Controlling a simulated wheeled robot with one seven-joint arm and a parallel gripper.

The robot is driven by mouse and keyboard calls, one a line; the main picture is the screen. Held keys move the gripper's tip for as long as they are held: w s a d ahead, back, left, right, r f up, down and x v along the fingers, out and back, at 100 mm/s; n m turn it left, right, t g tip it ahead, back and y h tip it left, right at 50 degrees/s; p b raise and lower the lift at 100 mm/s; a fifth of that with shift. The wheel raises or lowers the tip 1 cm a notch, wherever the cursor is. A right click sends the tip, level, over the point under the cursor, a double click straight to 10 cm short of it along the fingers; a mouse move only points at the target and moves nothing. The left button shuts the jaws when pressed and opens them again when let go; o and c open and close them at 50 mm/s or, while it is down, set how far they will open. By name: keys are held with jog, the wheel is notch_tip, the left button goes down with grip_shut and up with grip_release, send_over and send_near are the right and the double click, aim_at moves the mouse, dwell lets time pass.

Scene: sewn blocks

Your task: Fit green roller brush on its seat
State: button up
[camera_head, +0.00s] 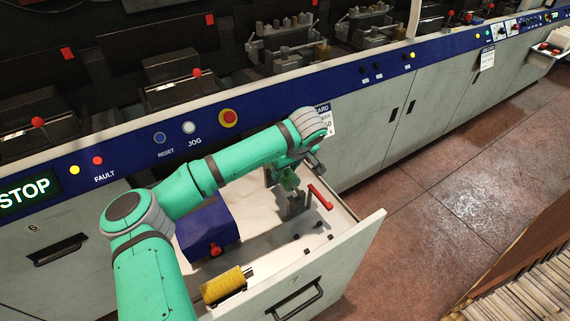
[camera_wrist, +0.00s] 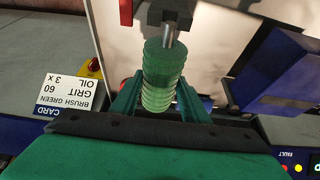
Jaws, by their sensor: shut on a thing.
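The green roller brush (camera_wrist: 163,72) is between the two fingers of my gripper (camera_wrist: 160,98) in the wrist view. Its bare metal shaft end points away from my gripper, to a dark grey seat (camera_wrist: 170,12) with a red lever (camera_wrist: 126,11) beside it. Whether the shaft touches the seat or is inside it, I cannot tell. In the head view the brush (camera_head: 289,181) is partly hidden by my arm, right by the upright grey seat (camera_head: 296,205) in the open drawer. The seat's red lever (camera_head: 320,196) sticks out to the right.
A yellow roller brush (camera_head: 223,284) lies at the drawer's front left. A blue box (camera_head: 206,227) with a red knob stands at the drawer's left. The drawer front (camera_head: 330,272) bounds the space.

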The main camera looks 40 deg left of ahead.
jog(key=shift+f, duration=0.4)
jog(key=shift+d+f, duration=0.1)
jog(key=shift+f, duration=1.45)
dwell(2.4)
jog(key=o, duration=1.3)
jog(key=shift+c, duration=0.2)
jog(key=v, duration=1)
jog(key=shift+s+d+r, duration=0.1)
jog(key=shift+d+r, duration=0.1)
jog(key=shift+r, duration=0.15)
